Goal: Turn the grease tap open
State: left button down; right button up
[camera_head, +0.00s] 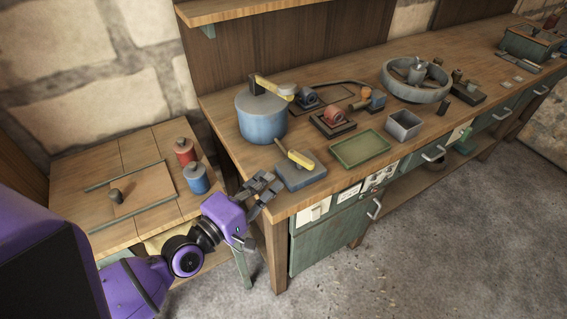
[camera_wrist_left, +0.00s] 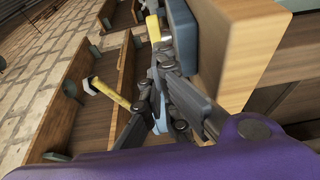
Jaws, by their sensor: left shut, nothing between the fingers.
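Two yellow levers are in the head view, and I cannot tell for sure which one is the grease tap. One yellow lever (camera_head: 294,156) lies across a flat blue-grey block (camera_head: 302,175) at the bench's near left corner. The other yellow lever (camera_head: 274,88) is on top of a blue drum (camera_head: 262,120) behind it. My left gripper (camera_head: 264,185) is shut and empty, just left of the block and apart from the near lever. The left wrist view shows the gripper (camera_wrist_left: 160,80), the block's edge (camera_wrist_left: 183,35) and a yellow lever (camera_wrist_left: 111,93). My right gripper is not in view.
A green tray (camera_head: 360,149), a grey bin (camera_head: 404,124) and a round grey ring (camera_head: 416,82) stand further right on the bench. Red (camera_head: 184,151) and blue (camera_head: 196,178) canisters stand on the lower left table. Bare bench top lies between the block and the green tray.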

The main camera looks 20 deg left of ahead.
aim_at(293, 159)
pick_arm(q)
jog(key=p+x, duration=0.1)
jog(key=x, duration=0.5)
jog(key=shift+r, duration=0.15)
jog(key=shift+w+d, duration=0.25)
jog(key=shift+w, duration=0.25)
jog(key=shift+f, duration=0.2)
